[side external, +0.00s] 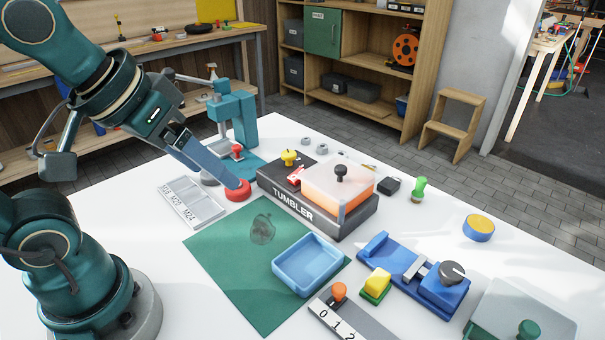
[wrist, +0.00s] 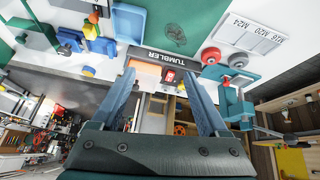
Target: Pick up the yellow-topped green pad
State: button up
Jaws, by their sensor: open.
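The yellow-topped green pad (side external: 376,284) is a small block with a green base and a yellow top. It sits on the white bench between the light-blue tray and the blue clamp fixture. In the wrist view the pad (wrist: 90,31) shows small at the upper left, outside the fingers. My gripper (side external: 230,181) is open and empty, high on the left side near the red round knob, well away from the pad. The wrist view shows its two fingers (wrist: 160,78) spread apart with nothing between them.
The light-blue tray (side external: 308,265) lies on the green mat (side external: 225,262), left of the pad. The blue fixture (side external: 407,262) stands right of it, and an orange-knobbed number strip (side external: 345,322) in front. The black TUMBLER box (side external: 312,210) lies between my gripper and the pad.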

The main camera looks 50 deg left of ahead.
jog(key=w+d+r+n, duration=0.1)
jog(key=w+d+r, duration=0.25)
jog(key=w, duration=0.45)
jog(key=g, duration=0.3)
send_near(379, 278)
jog(key=w+a+r, duration=0.3)
jog(key=w+a, duration=0.1)
jog(key=d+f, duration=0.1)
jog(key=f, duration=0.1)
jog(key=s+d+f+m+g, duration=0.1)
jog(key=f, duration=0.2)
jog(key=s+d+f+m, duration=0.1)
jog(key=f, duration=0.2)
jog(key=shift+d+f+g, duration=0.2)
jog(key=shift+d+g, duration=0.1)
jog(key=shift+d, duration=0.1)
jog(key=shift+w+f, duration=0.15)
jog(key=shift+f, duration=0.95)
jog(key=shift+w+f, duration=0.2)
jog(key=shift+f, duration=0.9)
grip_shut()
